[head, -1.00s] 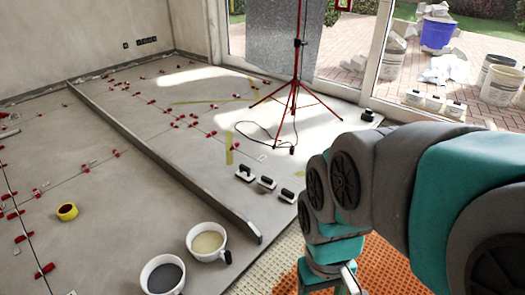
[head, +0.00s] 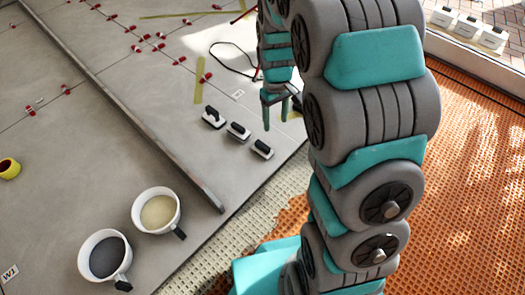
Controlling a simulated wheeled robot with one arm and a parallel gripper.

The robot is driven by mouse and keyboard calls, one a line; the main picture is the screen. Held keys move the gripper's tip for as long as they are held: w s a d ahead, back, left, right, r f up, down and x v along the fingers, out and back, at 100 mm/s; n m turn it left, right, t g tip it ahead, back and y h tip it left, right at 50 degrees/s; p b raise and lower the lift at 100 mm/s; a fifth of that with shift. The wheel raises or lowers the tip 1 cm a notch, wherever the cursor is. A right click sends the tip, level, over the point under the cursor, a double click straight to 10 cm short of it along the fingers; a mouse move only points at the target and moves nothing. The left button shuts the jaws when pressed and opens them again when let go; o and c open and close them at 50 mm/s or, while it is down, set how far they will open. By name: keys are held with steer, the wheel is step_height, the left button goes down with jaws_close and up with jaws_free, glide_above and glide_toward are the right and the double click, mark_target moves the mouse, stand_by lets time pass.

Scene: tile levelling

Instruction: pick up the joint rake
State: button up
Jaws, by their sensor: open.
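I cannot make out a joint rake for certain in the head view. Three small black-handled tools with pale bases lie in a slanting row on the grey tiles: the left one (head: 213,117), the middle one (head: 237,131) and the right one (head: 261,149). They look like hand floats, and I cannot tell whether one is the rake. My gripper (head: 275,112) points down with its teal fingers apart and nothing seen between them. In the picture it is just above and right of the row. My arm hides much of the floor at the right.
A long grey straightedge (head: 135,122) crosses the tiled floor. Two white buckets, one with beige contents (head: 157,212) and one with dark contents (head: 105,257), stand near the front. A yellow tape roll (head: 9,168) lies left. Orange matting (head: 470,170) covers the right.

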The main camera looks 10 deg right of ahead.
mark_target(262, 145)
steer(key=w+f+n+b, duration=0.1)
steer(key=w+f, duration=0.3)
steer(key=f, duration=0.3)
steer(key=w+f+n+b, duration=0.1)
steer(key=w+f, duration=0.3)
steer(key=f, duration=0.4)
steer(key=w+f+n+b, duration=0.1)
steer(key=w+f, duration=0.3)
steer(key=f, duration=0.4)
steer(key=shift+w+a+t+b, duration=0.15)
steer(key=shift+a+t+b, duration=0.15)
steer(key=shift+a+b, duration=0.05)
steer(key=shift+w+a+f+b, duration=0.1)
steer(key=shift+w+f+b, duration=0.1)
steer(key=shift+f, duration=1.15)
steer(key=shift+w+f+b, duration=0.1)
steer(key=shift+f+b, duration=0.15)
steer(key=shift+f, duration=1.05)
steer(key=shift+w+a+f+b, duration=0.1)
steer(key=shift+f+b, duration=0.1)
steer(key=shift+f, duration=1.15)
jaws_close()
